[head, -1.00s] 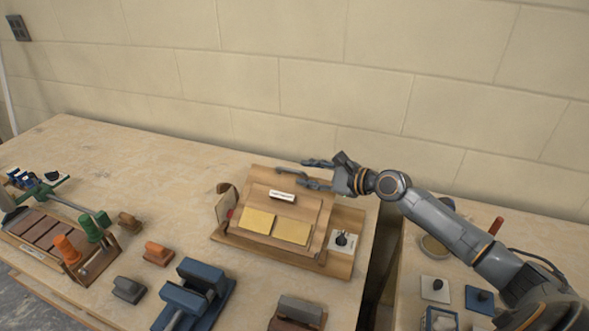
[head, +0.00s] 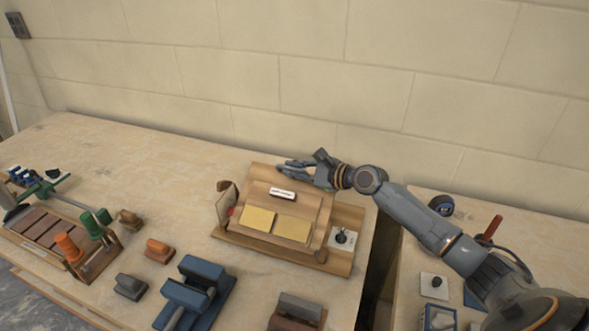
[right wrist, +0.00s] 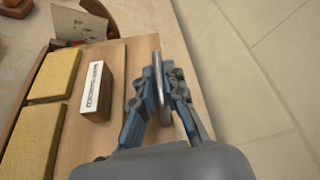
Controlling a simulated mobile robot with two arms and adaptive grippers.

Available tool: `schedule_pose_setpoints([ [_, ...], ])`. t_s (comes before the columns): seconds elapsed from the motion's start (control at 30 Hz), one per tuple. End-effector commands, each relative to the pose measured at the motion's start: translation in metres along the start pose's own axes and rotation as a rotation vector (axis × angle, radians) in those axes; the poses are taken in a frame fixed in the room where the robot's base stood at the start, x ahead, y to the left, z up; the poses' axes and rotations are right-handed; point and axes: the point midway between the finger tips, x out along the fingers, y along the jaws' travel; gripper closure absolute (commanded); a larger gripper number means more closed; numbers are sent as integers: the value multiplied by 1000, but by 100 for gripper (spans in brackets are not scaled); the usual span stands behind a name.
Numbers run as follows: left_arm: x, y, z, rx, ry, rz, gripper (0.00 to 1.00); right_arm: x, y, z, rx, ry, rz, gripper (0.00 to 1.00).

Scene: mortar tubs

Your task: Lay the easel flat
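The easel (head: 322,213) is a light wooden board on a wooden base (head: 342,262), and it appears tilted low. It bears two yellow pads (head: 258,218) and a small block with a white label (head: 283,193). My right gripper (head: 283,166) is at the easel's back edge, near the wall. The labelled block (right wrist: 98,90) is just left of the fingers. My left gripper is not in view.
A white plate with a dark knob (head: 341,238) sits at the base's right. Left are a blue vise-like fixture (head: 196,290), stamps (head: 160,250) and a wooden rack (head: 40,240). A gap separates the right-hand table (head: 405,270). The back wall is close behind.

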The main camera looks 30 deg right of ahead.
Motion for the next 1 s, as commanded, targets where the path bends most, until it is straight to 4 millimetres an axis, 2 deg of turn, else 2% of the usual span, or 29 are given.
schedule_pose_setpoints([
  [0.47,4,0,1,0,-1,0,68,3,1,-7,33,1,15,100],
  [1.0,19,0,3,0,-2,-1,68,21,8,-49,250,2,105,100],
])
